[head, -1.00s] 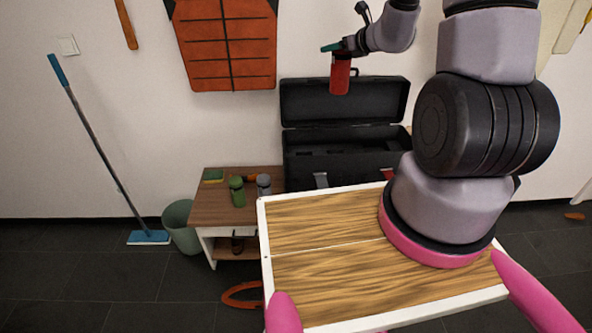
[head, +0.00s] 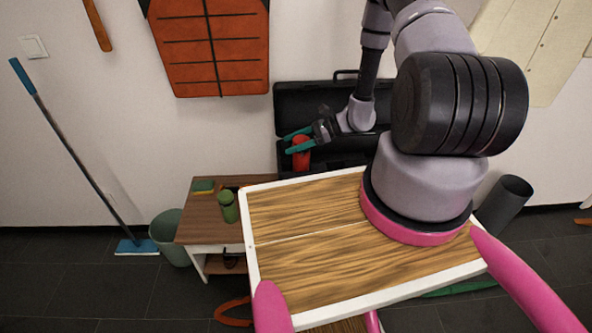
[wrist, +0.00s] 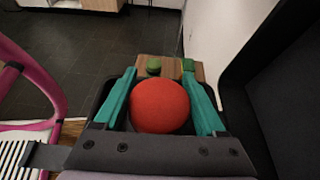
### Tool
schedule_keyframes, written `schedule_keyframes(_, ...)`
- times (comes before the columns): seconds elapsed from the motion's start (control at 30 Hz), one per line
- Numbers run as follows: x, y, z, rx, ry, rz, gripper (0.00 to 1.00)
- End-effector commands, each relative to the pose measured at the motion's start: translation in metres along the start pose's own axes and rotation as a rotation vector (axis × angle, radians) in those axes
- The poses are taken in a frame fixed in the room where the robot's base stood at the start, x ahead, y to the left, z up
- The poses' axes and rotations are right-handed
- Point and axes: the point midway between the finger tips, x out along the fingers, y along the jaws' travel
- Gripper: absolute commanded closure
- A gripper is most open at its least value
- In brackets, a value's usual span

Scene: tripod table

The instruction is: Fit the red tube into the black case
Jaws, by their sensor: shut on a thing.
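The red tube (head: 301,158) is upright at the left part of the black case (head: 345,154), its lower end hidden behind the tabletop in front. My gripper (head: 288,143) is shut on the tube near its top, with teal fingers on either side. In the wrist view, the tube's round red end (wrist: 160,106) shows between the two teal fingers (wrist: 160,78). The case's lid (head: 300,102) stands open against the wall. I cannot tell whether the tube touches the case floor.
A wood-topped table (head: 300,230) with a white rim stands in front of the case. A small side table (head: 200,222) at left holds a green bottle (head: 228,206). A bin (head: 170,240) and a mop (head: 75,150) are further left. A dark cylinder (head: 504,202) stands at right.

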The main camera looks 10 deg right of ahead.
Motion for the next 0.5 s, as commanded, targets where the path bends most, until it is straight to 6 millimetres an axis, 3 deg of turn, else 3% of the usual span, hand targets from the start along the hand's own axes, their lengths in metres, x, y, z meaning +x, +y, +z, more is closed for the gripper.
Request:
schedule_keyframes(0.1, 0.008, 0.000, -0.020, 0.001, 0.000, -0.001, 1.00)
schedule_keyframes(0.37, 0.017, -0.001, -0.040, 0.003, 0.001, -0.002, 1.00)
schedule_keyframes(0.5, 0.025, -0.001, -0.060, 0.003, 0.002, -0.003, 1.00)
